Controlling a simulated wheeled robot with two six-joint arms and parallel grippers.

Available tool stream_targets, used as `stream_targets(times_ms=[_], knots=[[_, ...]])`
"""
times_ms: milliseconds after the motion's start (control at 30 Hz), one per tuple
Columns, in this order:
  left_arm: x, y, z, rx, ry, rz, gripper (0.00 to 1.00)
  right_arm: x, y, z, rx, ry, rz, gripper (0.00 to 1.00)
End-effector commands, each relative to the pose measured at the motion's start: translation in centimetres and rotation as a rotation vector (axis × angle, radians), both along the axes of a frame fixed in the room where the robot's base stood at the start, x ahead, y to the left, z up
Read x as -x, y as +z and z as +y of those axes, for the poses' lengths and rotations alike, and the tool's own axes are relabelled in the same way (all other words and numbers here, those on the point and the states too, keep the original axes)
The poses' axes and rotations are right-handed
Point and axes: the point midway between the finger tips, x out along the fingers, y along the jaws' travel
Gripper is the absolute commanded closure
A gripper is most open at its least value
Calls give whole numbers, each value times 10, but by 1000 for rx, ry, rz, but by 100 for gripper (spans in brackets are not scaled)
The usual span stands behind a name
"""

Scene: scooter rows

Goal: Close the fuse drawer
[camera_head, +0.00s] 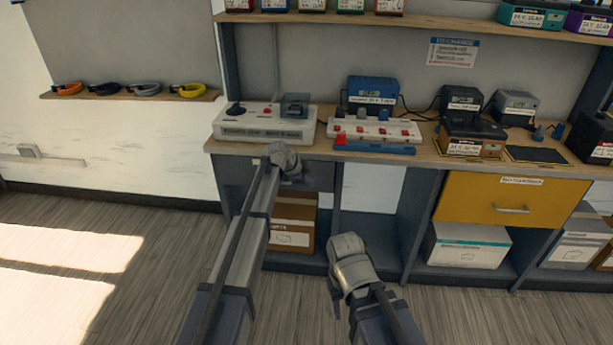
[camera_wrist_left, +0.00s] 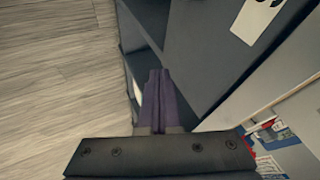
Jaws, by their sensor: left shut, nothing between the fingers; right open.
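A dark grey drawer front (camera_head: 237,174) sits under the left part of the wooden counter, partly hidden by my left arm. I take it for the fuse drawer. In the left wrist view a dark grey front (camera_wrist_left: 205,45) with a white label fills the upper middle. I cannot tell how far it stands out. My left gripper (camera_head: 298,178) is shut and empty in front of this cabinet, below the counter edge. Its closed fingers also show in the left wrist view (camera_wrist_left: 158,78); contact with the front is unclear. My right gripper (camera_head: 350,258) is open and empty, lower and further right.
A yellow drawer (camera_head: 535,203) with a handle is at the right and looks shut. A control box (camera_head: 225,124) and a power strip (camera_head: 375,131) stand on the counter (camera_head: 340,154). A cardboard box (camera_head: 293,225) sits below. The floor at left is clear.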

Motion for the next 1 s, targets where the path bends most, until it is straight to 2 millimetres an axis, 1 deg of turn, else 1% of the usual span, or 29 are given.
stream_targets(times_ms=[33, 400, 500, 633, 867, 933, 967, 1000], knots=[[4, 15, 6, 1, 4, 0, 100, 0, 15, 0, 0, 0, 0, 50], [33, 66, 30, 0, 3, 1, 100, 0, 66, 0, 0, 0, 0, 50], [39, 75, 36, 0, 2, 1, 100, 0, 75, 0, 0, 0, 0, 50], [43, 79, 39, 0, 2, 1, 100, 0, 79, 0, 0, 0, 0, 50], [43, 78, 40, 0, 2, 2, 100, 0, 78, 0, 0, 0, 0, 50], [50, 76, 36, 3, 9, 17, 100, 0, 78, 0, 0, 0, 0, 50], [57, 75, 32, 4, 16, 30, 100, 0, 78, 0, 0, 0, 0, 50], [69, 73, 26, 7, 34, 58, 100, 0, 78, 0, 0, 0, 0, 50]])
